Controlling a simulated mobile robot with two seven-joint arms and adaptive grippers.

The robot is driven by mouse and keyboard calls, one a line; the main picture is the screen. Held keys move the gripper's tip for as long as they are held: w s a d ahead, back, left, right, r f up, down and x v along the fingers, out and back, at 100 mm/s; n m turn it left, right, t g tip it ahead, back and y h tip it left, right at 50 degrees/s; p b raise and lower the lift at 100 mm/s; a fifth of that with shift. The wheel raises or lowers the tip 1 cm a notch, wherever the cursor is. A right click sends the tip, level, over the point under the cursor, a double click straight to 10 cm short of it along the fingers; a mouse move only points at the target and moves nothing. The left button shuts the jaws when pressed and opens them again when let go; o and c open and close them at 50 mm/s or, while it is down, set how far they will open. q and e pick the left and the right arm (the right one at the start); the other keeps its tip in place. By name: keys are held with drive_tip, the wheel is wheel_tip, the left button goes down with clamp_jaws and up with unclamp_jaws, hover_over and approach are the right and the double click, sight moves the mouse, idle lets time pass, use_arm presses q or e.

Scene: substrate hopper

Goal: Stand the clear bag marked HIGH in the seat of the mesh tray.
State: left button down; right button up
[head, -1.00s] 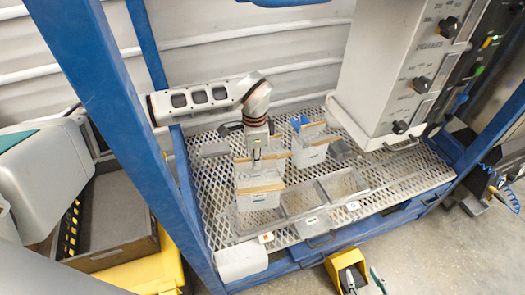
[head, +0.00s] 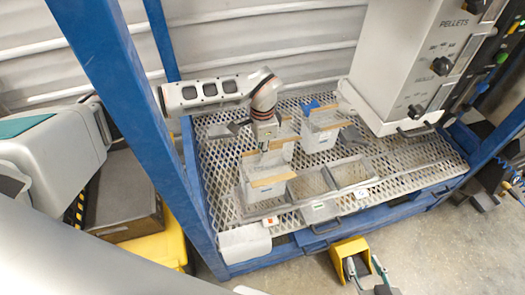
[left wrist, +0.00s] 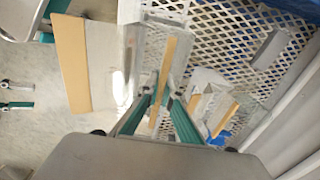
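Three clear bags with tan top strips stand on the mesh deck; their markings are too small to read. My left gripper (head: 265,147) is shut on the strip of the middle bag (head: 281,152), as the left wrist view shows on that strip (left wrist: 163,78). The front bag (head: 264,188) stands at the left end of the compartmented tray (head: 330,191); it also shows in the left wrist view (left wrist: 102,65). I cannot tell whether the held bag touches the deck. My right gripper (head: 366,266) is open and low in front.
The tray's middle and right compartments look empty. A grey hopper housing with knobs (head: 410,75) overhangs the deck at right. Blue frame posts (head: 110,90) stand at left. A yellow box-like thing (head: 348,247) sits near my right gripper. A white sheet (head: 244,243) lies at the front left.

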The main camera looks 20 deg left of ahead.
use_arm(q)
wheel_tip(320, 180, down, 2)
drive_tip(key=shift+f+b, duration=0.25)
drive_tip(key=shift+b, duration=0.5)
wheel_tip(320, 180, down, 3)
drive_tip(key=shift+f+b, duration=0.1)
drive_tip(key=shift+b, duration=0.4)
use_arm(e)
drive_tip(key=f, duration=0.3)
drive_tip(key=shift+s+f, duration=0.25)
use_arm(q)
drive_tip(key=shift+d+p, duration=0.1)
drive_tip(key=shift+p, duration=0.2)
use_arm(e)
drive_tip(key=shift+w+r, duration=0.1)
drive_tip(key=shift+r, duration=0.35)
use_arm(q)
drive_tip(key=shift+f, duration=0.55)
use_arm(e)
drive_tip(key=shift+f, duration=0.3)
use_arm(q)
drive_tip(key=c, duration=2.2)
unclamp_jaws()
